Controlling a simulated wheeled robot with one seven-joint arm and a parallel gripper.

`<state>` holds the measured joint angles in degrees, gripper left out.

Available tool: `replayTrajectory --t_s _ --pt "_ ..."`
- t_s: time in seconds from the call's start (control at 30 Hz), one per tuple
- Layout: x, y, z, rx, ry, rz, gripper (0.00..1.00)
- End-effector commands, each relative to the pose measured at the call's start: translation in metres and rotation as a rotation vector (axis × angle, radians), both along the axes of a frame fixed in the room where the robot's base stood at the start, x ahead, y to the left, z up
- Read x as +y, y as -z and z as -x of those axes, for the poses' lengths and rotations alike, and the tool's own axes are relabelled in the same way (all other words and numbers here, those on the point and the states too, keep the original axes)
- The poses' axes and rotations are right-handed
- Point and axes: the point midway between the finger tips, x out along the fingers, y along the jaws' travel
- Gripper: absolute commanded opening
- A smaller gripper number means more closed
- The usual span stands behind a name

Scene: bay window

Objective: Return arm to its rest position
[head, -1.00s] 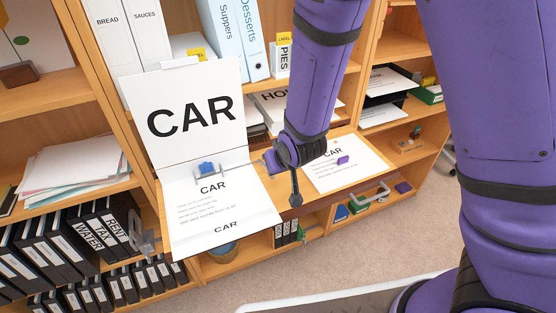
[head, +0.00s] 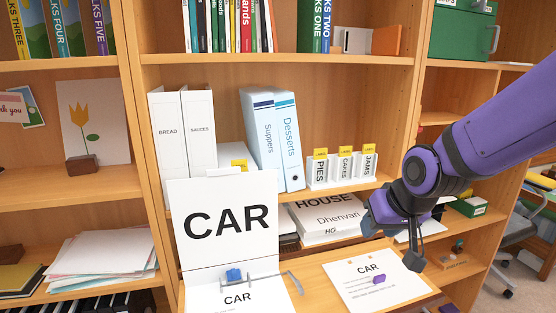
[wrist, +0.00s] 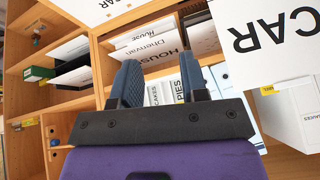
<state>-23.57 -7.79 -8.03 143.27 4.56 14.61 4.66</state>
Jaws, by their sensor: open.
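My purple arm reaches in from the right in the head view. My gripper (head: 392,240) hangs in front of the shelf, above and beside the fold-out wooden desk surface (head: 318,290). In the wrist view my gripper (wrist: 158,82) shows two dark blue fingers apart with nothing between them. An open binder with CAR on its raised cover (head: 228,222) stands at the left of the desk, with a blue piece (head: 234,275) at its clip. A loose CAR sheet (head: 365,295) lies to its right with a purple block (head: 380,279) on it.
White binders (head: 183,135) and blue binders (head: 272,140) stand on the shelf behind. Labelled card holders (head: 342,168) sit beside them. A paper stack marked HOUSE (head: 328,212) lies below. A green box (head: 463,32) sits at upper right. Carpet floor shows at far right.

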Motion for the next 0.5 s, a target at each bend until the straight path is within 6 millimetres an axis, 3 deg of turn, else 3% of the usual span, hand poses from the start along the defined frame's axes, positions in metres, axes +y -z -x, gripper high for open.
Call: replayTrajectory --t_s 0.2,0.5 --pt "-0.041 -0.051 0.041 0.005 0.035 0.009 0.4" --pt "-0.086 -0.099 0.114 0.019 0.093 0.061 0.4"
